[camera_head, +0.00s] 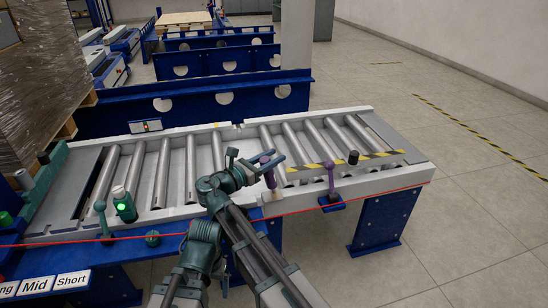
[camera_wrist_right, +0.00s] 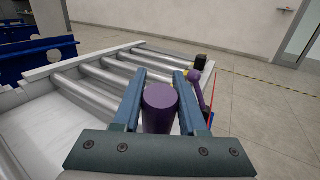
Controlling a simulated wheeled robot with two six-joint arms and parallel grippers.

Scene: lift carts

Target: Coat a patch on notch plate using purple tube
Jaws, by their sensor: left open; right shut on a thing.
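A purple tube (camera_head: 268,172) is held upright over the near side of the roller bed. My right gripper (camera_head: 275,160) is shut on it. In the right wrist view the purple tube (camera_wrist_right: 160,108) is between the two blue fingers, its round end facing the camera. A pale block (camera_head: 272,196) shows just below the tube; I cannot tell whether they touch. I cannot pick out the notch plate for certain; the pale far rail has a small notch (camera_head: 238,126). My left gripper (camera_head: 204,230) is low and further left, open and empty; its fingertips are hard to make out.
The roller conveyor (camera_head: 420,172) fills the middle. A purple ball-topped lever (camera_head: 331,180), a black knob (camera_head: 353,157), a green-lit bottle-like device (camera_head: 124,207) and a green lever (camera_head: 101,215) stand along its near edge. A wrapped stack (camera_head: 38,85) is at left. The floor at right is clear.

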